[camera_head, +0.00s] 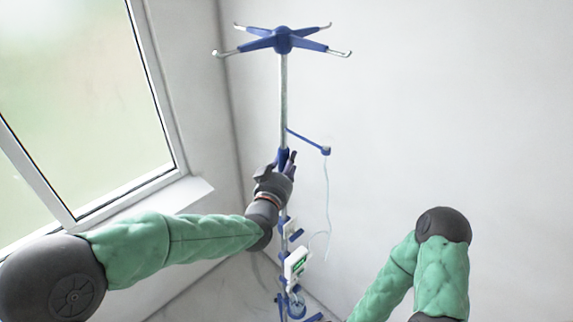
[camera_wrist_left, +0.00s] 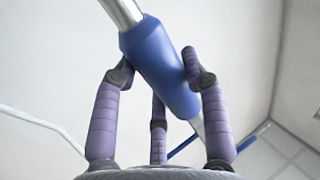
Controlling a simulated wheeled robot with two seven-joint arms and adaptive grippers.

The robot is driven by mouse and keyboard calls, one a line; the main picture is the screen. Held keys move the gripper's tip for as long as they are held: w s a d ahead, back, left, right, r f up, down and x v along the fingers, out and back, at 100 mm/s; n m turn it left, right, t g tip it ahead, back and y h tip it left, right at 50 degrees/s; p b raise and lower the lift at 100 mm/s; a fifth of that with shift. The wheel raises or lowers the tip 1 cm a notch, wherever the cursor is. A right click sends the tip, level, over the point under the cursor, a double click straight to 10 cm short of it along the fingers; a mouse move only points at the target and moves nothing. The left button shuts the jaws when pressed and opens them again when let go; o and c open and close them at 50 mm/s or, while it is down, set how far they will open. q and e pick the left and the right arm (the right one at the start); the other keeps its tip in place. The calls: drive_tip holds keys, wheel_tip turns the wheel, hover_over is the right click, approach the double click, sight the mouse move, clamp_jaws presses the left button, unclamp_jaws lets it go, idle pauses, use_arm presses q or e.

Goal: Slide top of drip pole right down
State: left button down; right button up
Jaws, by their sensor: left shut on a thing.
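The drip pole (camera_head: 284,100) stands upright in the corner of the room. Its top (camera_head: 283,40) is a blue hub with several arms ending in metal hooks. My left gripper (camera_head: 287,163) is at the blue collar on the pole, below the hooks. In the left wrist view the purple fingers (camera_wrist_left: 160,85) are shut around the blue collar (camera_wrist_left: 160,62), with the metal tube (camera_wrist_left: 122,12) coming out of it. My right arm comes in at the lower right of the head view, but its gripper is outside the picture.
A blue side arm (camera_head: 308,142) with a thin hanging tube sticks out right of the pole. A white device (camera_head: 296,263) is fixed lower on the pole. A window (camera_head: 85,100) with a sill is at the left. The wall at the right is bare.

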use_arm(q)
wheel_tip(320, 180, down, 16)
drive_tip(key=b, duration=1.5)
drive_tip(key=shift+f+b, duration=0.4)
drive_tip(key=shift+f, duration=0.1)
drive_tip(key=c, duration=0.6)
unclamp_jaws()
drive_tip(key=shift+c, duration=0.2)
drive_tip(key=shift+s, duration=0.15)
drive_tip(key=v, duration=1.1)
drive_tip(key=shift+s, duration=0.3)
drive_tip(key=shift+a, duration=0.15)
